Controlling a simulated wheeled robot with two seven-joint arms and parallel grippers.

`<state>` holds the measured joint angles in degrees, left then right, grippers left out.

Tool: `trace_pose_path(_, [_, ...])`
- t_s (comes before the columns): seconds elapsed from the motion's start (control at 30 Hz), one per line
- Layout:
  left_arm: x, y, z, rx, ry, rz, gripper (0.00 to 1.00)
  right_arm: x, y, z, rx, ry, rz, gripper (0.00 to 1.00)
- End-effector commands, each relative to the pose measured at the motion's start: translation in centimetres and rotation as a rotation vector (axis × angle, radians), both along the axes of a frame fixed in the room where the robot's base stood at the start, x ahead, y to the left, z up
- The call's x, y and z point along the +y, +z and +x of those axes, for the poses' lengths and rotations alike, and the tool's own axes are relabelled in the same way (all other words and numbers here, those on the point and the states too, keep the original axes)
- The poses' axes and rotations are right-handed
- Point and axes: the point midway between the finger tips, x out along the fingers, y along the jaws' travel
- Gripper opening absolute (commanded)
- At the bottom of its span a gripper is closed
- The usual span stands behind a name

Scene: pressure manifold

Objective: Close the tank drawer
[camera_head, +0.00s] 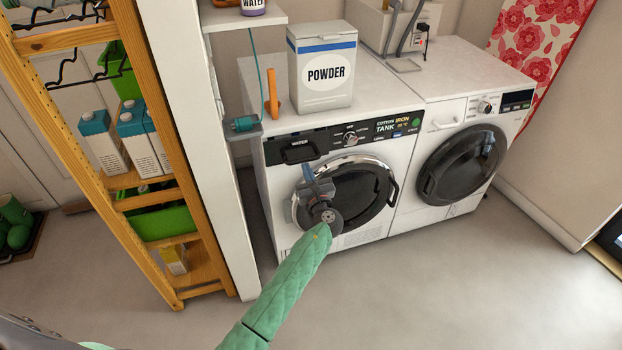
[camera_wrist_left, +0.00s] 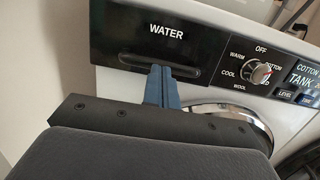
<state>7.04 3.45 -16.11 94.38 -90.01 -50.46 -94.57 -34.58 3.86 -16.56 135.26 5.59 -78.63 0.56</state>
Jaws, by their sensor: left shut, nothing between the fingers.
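The tank drawer (camera_head: 298,153) is the black front marked WATER at the upper left of the left washing machine (camera_head: 270,180). In the left wrist view the drawer front (camera_wrist_left: 120,40) fills the upper middle, with a slot-like handle along its lower part. I cannot tell how far it stands out from the panel. My left gripper (camera_head: 308,170) is shut and empty just below and in front of the drawer. In the left wrist view its blue fingertips (camera_wrist_left: 160,72) overlap the drawer's lower edge; contact is unclear. My right gripper is not in view.
The round door (camera_head: 372,190) of the left machine is behind my left wrist. A POWDER box (camera_head: 323,72) and an orange object (camera_head: 272,95) stand on top. A second machine (camera_head: 440,125) stands to the right. A white shelf panel (camera_head: 200,130) is close on the left. The floor in front is clear.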

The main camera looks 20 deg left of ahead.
Motion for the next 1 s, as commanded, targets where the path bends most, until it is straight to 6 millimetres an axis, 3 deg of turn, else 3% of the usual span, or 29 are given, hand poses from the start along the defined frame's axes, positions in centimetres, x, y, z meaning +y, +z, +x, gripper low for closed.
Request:
trace_pose_path(0.47, [0.3,0.1,0.6,0.0,-0.001,0.0,0.0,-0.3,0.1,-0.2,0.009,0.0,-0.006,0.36])
trace_pose_path(0.67, [1.3,0.1,1.9,0.001,-0.001,0.001,0.0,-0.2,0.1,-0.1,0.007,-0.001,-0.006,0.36])
trace_pose_path(1.0, [1.3,0.0,1.8,0.0,-0.001,0.0,0.0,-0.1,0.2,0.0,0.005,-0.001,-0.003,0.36])
